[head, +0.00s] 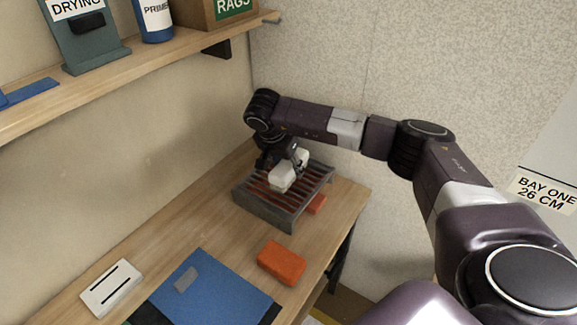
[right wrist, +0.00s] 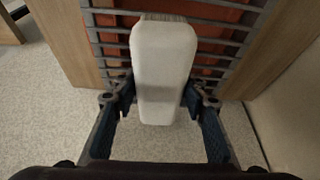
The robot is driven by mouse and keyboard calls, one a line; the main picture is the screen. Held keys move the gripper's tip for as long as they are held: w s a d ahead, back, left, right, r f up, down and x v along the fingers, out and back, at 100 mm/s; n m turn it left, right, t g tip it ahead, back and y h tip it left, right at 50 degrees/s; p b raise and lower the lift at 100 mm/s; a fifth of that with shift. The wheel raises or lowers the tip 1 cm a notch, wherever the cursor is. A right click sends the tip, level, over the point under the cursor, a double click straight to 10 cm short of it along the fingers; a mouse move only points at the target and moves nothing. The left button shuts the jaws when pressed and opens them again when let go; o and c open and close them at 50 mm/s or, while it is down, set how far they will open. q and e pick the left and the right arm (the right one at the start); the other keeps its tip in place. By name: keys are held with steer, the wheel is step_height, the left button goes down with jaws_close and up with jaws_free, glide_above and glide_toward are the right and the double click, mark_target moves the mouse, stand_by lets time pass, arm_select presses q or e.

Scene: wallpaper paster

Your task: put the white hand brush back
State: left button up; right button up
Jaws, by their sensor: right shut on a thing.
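My right gripper (head: 290,160) is over the far end of the bench. Its fingers are closed on the two sides of the white hand brush (head: 283,178). In the right wrist view, the pale brush (right wrist: 163,65) is a rounded block between the fingers (right wrist: 158,93), with bristles at its far end. The grey slatted rack (head: 262,214) with reddish strips between its bars is directly under the brush. The rack's bars also show in the right wrist view (right wrist: 221,21). I cannot tell whether the brush touches the bars. My left gripper is out of view.
An orange block (head: 281,262) lies in front of the rack, and another orange piece (head: 317,204) is beside it. A blue sheet (head: 215,295) and a white slotted block (head: 111,288) lie nearer. A wooden shelf (head: 160,60) overhangs at upper left; a wall stands behind.

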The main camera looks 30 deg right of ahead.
steer(key=shift+f, duration=0.35)
steer(key=o, duration=1.2)
steer(key=shift+c, duration=0.2)
steer(key=shift+r, duration=0.1)
